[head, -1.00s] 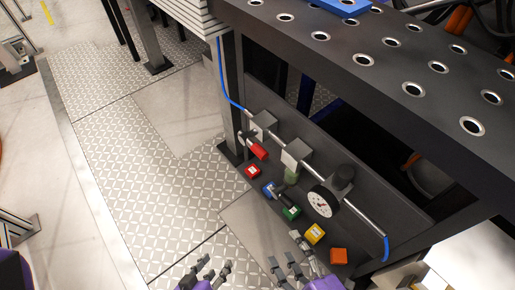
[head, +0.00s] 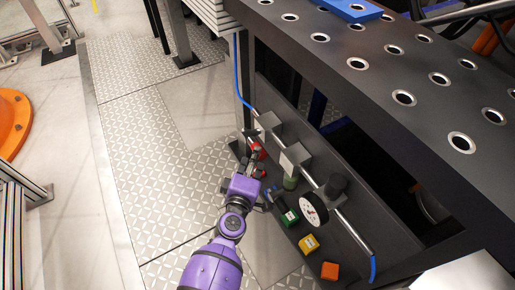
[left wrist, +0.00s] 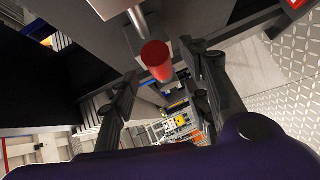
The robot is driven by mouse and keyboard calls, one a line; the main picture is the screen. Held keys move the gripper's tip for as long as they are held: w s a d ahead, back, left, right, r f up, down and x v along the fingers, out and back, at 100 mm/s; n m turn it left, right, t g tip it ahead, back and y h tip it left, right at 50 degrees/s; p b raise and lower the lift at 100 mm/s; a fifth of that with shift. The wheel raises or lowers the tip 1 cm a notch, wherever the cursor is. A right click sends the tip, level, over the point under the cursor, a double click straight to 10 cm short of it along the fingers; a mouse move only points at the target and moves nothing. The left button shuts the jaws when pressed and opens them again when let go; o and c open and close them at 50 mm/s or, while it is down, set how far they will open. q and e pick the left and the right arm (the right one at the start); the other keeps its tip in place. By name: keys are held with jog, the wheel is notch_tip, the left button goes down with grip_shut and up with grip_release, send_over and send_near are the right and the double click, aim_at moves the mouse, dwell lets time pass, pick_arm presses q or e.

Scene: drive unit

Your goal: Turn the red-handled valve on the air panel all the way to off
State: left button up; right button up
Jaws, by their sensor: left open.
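The red valve handle (head: 258,153) is at the upper-left end of the air panel (head: 350,238), partly hidden by my left gripper (head: 251,147). The purple left arm reaches up to it from below. In the left wrist view the handle (left wrist: 156,58) is a red cylinder on a metal stem, pointing toward the camera. My left gripper (left wrist: 160,68) is open there, with one dark finger on each side of the handle. I cannot tell whether either finger touches it. My right gripper is out of view.
A round gauge (head: 313,208) is lower along the panel's pipe. Green (head: 290,217), yellow (head: 309,243) and orange (head: 330,270) blocks line the panel's lower edge. A dark perforated tabletop (head: 385,50) overhangs at the right. Patterned floor plates (head: 140,150) lie clear at left.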

aim_at(253, 143)
pick_arm(q)
jog(key=b+x, duration=0.1)
jog(key=x, duration=0.4)
jog(key=shift+w, duration=0.4)
grip_shut()
